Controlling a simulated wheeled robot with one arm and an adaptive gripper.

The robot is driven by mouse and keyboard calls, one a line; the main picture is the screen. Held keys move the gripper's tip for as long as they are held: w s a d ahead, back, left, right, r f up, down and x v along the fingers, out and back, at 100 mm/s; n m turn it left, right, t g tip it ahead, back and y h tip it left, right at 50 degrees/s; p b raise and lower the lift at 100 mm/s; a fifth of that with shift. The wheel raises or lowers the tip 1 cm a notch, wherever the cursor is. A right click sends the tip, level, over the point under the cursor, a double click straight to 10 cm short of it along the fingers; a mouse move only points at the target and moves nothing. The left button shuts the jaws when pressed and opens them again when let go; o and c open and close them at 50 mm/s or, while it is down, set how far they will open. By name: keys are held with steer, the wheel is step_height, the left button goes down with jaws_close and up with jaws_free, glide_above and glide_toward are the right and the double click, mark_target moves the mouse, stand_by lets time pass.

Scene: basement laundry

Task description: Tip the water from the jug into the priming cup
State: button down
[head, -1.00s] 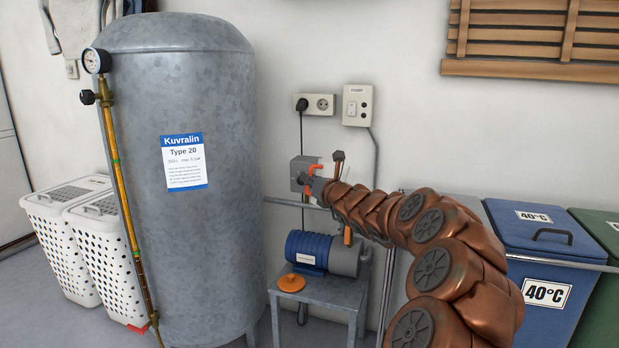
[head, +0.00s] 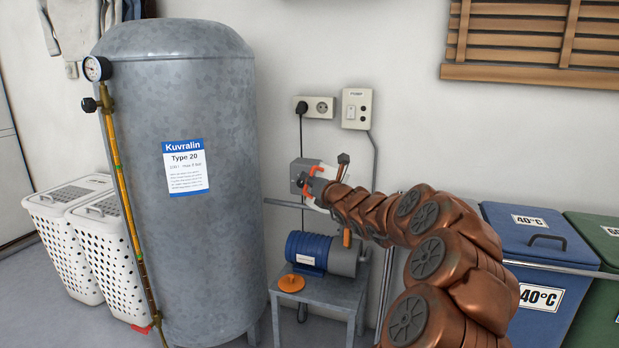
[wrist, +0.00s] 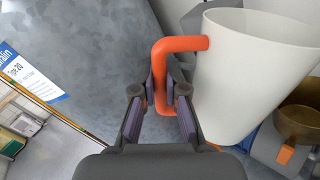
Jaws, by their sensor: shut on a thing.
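The white jug (wrist: 250,75) has an orange handle (wrist: 163,75) and fills the right of the wrist view. My gripper (wrist: 163,100) is shut on that handle. No water shows in it. In the head view my gripper (head: 312,187) is above the pump, and only a strip of the white jug (head: 328,172) shows past it. A brass-coloured cup (wrist: 303,122), seemingly the priming cup, shows partly behind and below the jug in the wrist view; I cannot tell the gap between them. In the head view my arm hides the cup.
A blue and grey pump (head: 309,250) sits on a small metal stand (head: 340,291) with an orange cap (head: 291,283). A large grey tank (head: 190,240) stands close on the left. Blue and green bins (head: 545,300) stand right. A pipe crosses behind.

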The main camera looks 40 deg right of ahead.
steer(key=shift+d+r+m+p, duration=0.1)
steer(key=shift+r+m+p, duration=0.25)
steer(key=shift+p, duration=0.45)
steer(key=shift+s+d+r+m+p, duration=0.1)
steer(key=shift+d+m+p, duration=0.45)
steer(key=shift+p, duration=0.95)
steer(key=shift+d+r+m+p, duration=0.1)
steer(key=shift+d+m+p, duration=0.15)
steer(key=shift+m+p, duration=0.95)
steer(key=shift+s+d+r+m+p, duration=0.1)
steer(key=shift+d+m+p, duration=0.3)
steer(key=shift+p, duration=1.4)
steer(key=shift+s+d+r+m+p, duration=0.1)
steer(key=shift+d+r+m+p, duration=0.35)
steer(key=shift+p, duration=1.1)
steer(key=shift+w+d+r+m+p, duration=0.1)
steer(key=shift+d+m+p, duration=0.65)
steer(key=shift+p, duration=0.8)
steer(key=shift+s+d+r+m+p, duration=0.15)
steer(key=shift+d+m+p, duration=0.45)
steer(key=shift+p, duration=0.95)
steer(key=shift+s+d+r+m+p, duration=0.1)
steer(key=shift+d+r+m+p, duration=0.4)
steer(key=shift+p, duration=1.35)
steer(key=shift+s+d+r+m+p, duration=0.1)
steer(key=shift+d+m+p, duration=0.65)
steer(key=shift+p, duration=1.05)
steer(key=shift+s+d+r+m+p, duration=0.1)
steer(key=shift+d+r+m+p, duration=0.2)
steer(key=shift+d+p, duration=1.1)
